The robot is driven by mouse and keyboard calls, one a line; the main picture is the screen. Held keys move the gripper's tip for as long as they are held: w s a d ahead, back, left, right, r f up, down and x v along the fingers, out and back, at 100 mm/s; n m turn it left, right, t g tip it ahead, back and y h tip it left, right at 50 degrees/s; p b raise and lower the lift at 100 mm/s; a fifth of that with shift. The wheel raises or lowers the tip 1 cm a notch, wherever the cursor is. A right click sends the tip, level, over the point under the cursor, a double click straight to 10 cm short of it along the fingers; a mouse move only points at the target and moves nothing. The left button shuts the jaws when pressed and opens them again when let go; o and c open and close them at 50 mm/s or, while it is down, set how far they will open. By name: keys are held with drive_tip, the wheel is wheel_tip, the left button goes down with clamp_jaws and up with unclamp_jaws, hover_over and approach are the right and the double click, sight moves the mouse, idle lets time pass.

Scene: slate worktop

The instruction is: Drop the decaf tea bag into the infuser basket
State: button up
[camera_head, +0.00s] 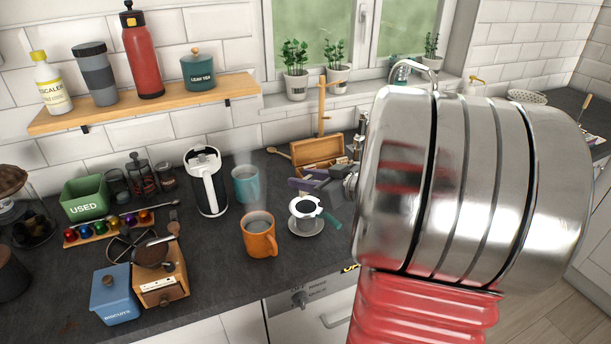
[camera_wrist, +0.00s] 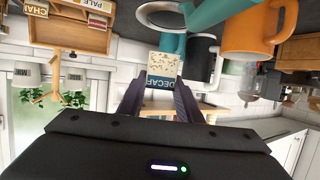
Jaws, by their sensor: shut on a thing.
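My gripper (camera_head: 297,186) has purple fingers and hangs over the worktop, just above and beside the infuser basket (camera_head: 303,207). The basket has a pale rim, a dark inside and a teal handle, and sits on a pale saucer (camera_head: 306,229). In the wrist view, my gripper (camera_wrist: 160,84) is shut on the decaf tea bag (camera_wrist: 165,70), a speckled packet with a blue DECAF label. The basket (camera_wrist: 160,14) shows at the top edge of that view, partly cut off, apart from the bag. The bag is hard to make out in the head view.
An open wooden tea box (camera_head: 319,151) is behind. My large metal arm covers the right side of the head view.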

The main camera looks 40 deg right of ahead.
drive_tip(key=shift+f, duration=3.2)
drive_tip(key=o, duration=1.1)
drive_tip(key=v, duration=1.3)
drive_tip(key=shift+s, duration=0.4)
drive_tip(key=shift+w+d+r, duration=0.1)
drive_tip(key=shift+r, duration=0.05)
